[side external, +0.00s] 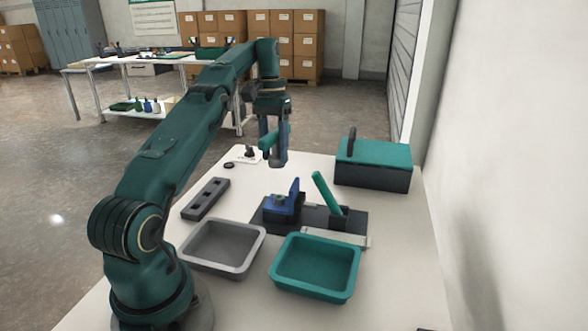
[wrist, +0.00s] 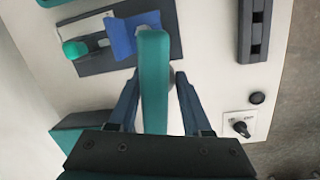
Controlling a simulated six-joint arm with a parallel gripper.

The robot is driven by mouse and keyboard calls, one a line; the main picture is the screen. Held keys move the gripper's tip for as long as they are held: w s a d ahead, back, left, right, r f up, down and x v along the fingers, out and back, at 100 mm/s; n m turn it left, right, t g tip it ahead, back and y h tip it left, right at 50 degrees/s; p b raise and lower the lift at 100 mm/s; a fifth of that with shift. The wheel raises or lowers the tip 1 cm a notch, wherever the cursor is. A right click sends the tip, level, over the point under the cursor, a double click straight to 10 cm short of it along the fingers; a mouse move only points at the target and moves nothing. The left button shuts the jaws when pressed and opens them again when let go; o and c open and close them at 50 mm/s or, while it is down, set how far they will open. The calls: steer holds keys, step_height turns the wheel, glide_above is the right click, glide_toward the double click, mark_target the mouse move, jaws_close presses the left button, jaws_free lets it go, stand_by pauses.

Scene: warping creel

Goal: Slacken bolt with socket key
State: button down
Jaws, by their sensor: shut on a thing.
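My gripper (side external: 273,157) is raised above the far part of the table, pointing down. It is shut on the socket key (side external: 268,141), which has a thick teal handle. In the wrist view the key (wrist: 153,75) lies between the two fingers, with a grey part showing behind its handle. A blue clamp block (side external: 283,203) stands on a dark base plate, apart from the key. A small greenish-grey piece on the block may be the bolt; it is too small to be sure. In the wrist view the key's handle covers part of the blue block (wrist: 124,38).
A teal lever (side external: 327,194) rises beside the block. A grey tray (side external: 262,233) and a teal tray (side external: 350,262) stand nearer. A slotted dark rack (side external: 206,199) lies left, a teal-lidded toolbox (side external: 373,153) right. A switch plate (wrist: 246,125) and black disc (wrist: 257,98) lie beyond the rack.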

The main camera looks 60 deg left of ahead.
mark_target(276, 196)
steer(key=d+m, duration=0.1)
steer(key=m, duration=0.3)
steer(key=d+m, duration=0.1)
steer(key=m, duration=0.2)
steer(key=shift+s+d+g+y, duration=0.35)
steer(key=shift+g+y, duration=0.05)
steer(key=m, duration=0.1)
steer(key=d+m, duration=0.1)
steer(key=m, duration=0.1)
steer(key=shift+s+d+m+y, duration=0.15)
steer(key=shift+s+m+y, duration=0.15)
steer(key=shift+m, duration=0.1)
steer(key=m, duration=0.1)
steer(key=d+m, duration=0.1)
steer(key=m, duration=0.3)
steer(key=shift+s+d+y, duration=0.3)
steer(key=shift+s, duration=0.1)
steer(key=shift+f, duration=1.4)
steer(key=shift+f, duration=0.45)
steer(key=shift+f, duration=0.55)
steer(key=shift+f, duration=0.3)
steer(key=c, duration=1)
jaws_free()
jaws_close()
